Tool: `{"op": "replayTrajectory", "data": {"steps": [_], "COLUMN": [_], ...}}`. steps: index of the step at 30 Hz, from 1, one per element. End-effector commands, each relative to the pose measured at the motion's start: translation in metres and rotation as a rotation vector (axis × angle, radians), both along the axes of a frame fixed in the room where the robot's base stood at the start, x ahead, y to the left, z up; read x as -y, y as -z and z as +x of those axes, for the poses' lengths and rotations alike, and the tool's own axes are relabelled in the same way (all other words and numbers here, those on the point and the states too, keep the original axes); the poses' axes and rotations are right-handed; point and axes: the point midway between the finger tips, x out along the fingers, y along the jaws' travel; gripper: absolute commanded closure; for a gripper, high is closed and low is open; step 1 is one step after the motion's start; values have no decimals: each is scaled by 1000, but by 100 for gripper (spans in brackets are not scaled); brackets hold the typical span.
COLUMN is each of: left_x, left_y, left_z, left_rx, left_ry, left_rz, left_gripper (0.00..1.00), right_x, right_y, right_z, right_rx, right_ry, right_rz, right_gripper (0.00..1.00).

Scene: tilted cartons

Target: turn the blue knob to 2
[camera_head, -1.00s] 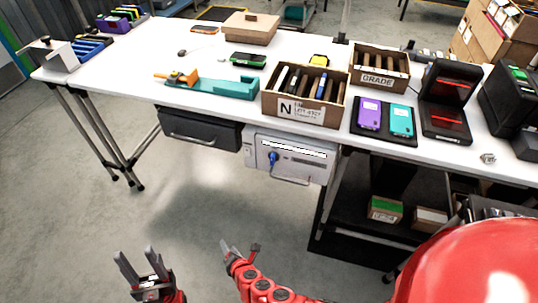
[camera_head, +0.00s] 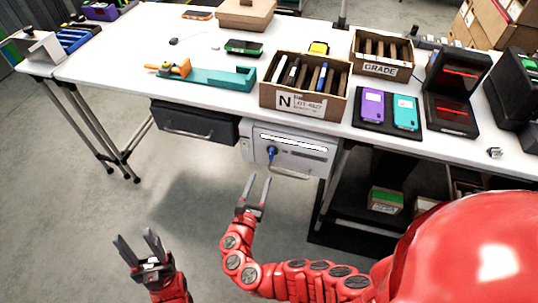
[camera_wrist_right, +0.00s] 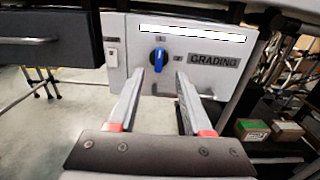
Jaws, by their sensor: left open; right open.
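The blue knob (camera_head: 271,153) is on the front of a white panel (camera_head: 305,156) under the table. In the right wrist view the blue knob (camera_wrist_right: 159,60) stands roughly upright, with small marks around it that are too small to read. A "GRADING" label is to its right on the white panel (camera_wrist_right: 200,67). My right gripper (camera_head: 256,183) is open and empty, below and in front of the knob, apart from it. In the right wrist view its fingers (camera_wrist_right: 157,80) point toward the panel on either side of the knob. My left gripper (camera_head: 138,240) is open and empty, low at the left.
A bar handle (camera_head: 290,174) sticks out below the knob. A dark drawer (camera_head: 195,122) is left of the panel. The table (camera_head: 130,60) above holds boxes, phones and tools. A dark shelf with cartons (camera_head: 385,200) stands at the right. The floor in front is clear.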

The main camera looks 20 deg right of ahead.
Motion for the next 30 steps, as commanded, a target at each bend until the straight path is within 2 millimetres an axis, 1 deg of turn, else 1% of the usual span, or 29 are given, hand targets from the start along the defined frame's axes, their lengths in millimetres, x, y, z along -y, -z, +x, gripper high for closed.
{"op": "replayTrajectory", "data": {"steps": [3,6,9,12,13,17,21,30], "left_x": [0,0,0,0,0,0,0,0], "left_y": [-3,-4,-3,-2,-1,0,0,0], "left_z": [0,0,0,0,0,0,0,0], "left_rx": [0,0,0,0,0,0,0,0], "left_ry": [0,0,0,0,0,0,0,0], "left_rz": [0,0,0,0,0,0,0,0], "left_gripper": [50,50,50,50,50,50,50,50], "right_x": [18,30,39,50,50,58,60,61], "right_y": [-1,-1,-1,0,1,1,1,1], "right_z": [24,43,60,72,75,85,91,92], "right_rx": [0,-1,1,0,0,0,-1,-2], "right_ry": [6,4,1,3,0,2,-3,-3], "right_rz": [-2,-1,0,-2,0,-1,3,3], "right_gripper": [50,50,50,50,50,50,50,50]}}
